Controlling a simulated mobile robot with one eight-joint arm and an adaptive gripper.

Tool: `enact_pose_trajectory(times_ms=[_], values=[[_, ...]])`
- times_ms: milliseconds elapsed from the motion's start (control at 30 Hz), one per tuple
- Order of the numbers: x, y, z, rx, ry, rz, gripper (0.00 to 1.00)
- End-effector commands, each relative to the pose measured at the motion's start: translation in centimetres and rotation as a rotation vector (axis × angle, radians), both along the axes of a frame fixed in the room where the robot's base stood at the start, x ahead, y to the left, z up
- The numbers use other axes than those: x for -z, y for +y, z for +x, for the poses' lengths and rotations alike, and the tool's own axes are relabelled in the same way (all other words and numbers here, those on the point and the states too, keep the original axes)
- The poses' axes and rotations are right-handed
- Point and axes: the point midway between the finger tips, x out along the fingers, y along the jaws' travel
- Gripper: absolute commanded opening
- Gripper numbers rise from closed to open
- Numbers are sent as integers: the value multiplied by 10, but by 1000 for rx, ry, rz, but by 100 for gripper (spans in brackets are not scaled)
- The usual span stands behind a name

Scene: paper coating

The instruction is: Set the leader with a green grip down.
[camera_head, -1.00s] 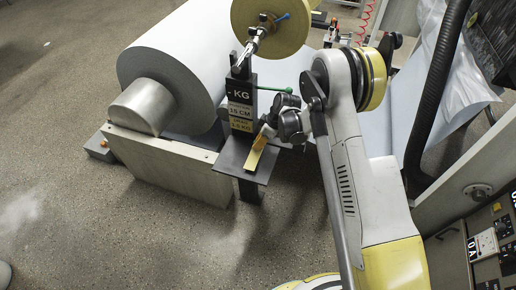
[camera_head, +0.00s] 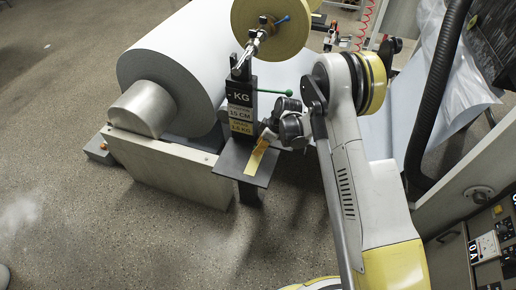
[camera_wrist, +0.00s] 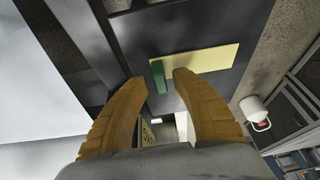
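The leader, a flat pale-yellow strip (camera_wrist: 205,60) with a green grip (camera_wrist: 158,77), lies on the dark shelf (camera_wrist: 235,20) in the wrist view. In the head view the yellow strip (camera_head: 257,161) lies along the small dark shelf (camera_head: 234,158) below the scale post. My gripper (camera_wrist: 160,77) has two brown fingers that stand apart, with the green grip between their tips and small gaps showing beside it. In the head view my gripper (camera_head: 267,138) is just above the strip's upper end; its fingertips are hard to make out.
A sign post (camera_head: 240,108) with a green-knobbed lever (camera_head: 288,92) rises behind the shelf, under a yellow tape roll (camera_head: 271,28). A large white paper roll (camera_head: 180,65) is at left. A control panel (camera_head: 487,245) stands at lower right. The floor at left is clear.

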Motion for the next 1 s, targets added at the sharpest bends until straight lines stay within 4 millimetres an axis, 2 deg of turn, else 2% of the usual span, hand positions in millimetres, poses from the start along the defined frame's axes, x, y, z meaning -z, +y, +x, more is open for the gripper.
enact_pose_trajectory(times_ms=[33, 200, 400, 533, 767, 833, 933, 1000], values=[[-14, -4, -1, 2, 0, 0, 33], [-52, -18, -6, 1, 0, 0, 33], [-87, -33, -11, 0, 0, 0, 33], [-98, -38, -12, 0, 0, 0, 33], [-105, -40, -13, 5, 0, -1, 33], [-116, -43, -14, 26, -1, -4, 33], [-148, -50, -17, 89, -5, -12, 33], [-179, -57, -23, 156, -8, -19, 33]])
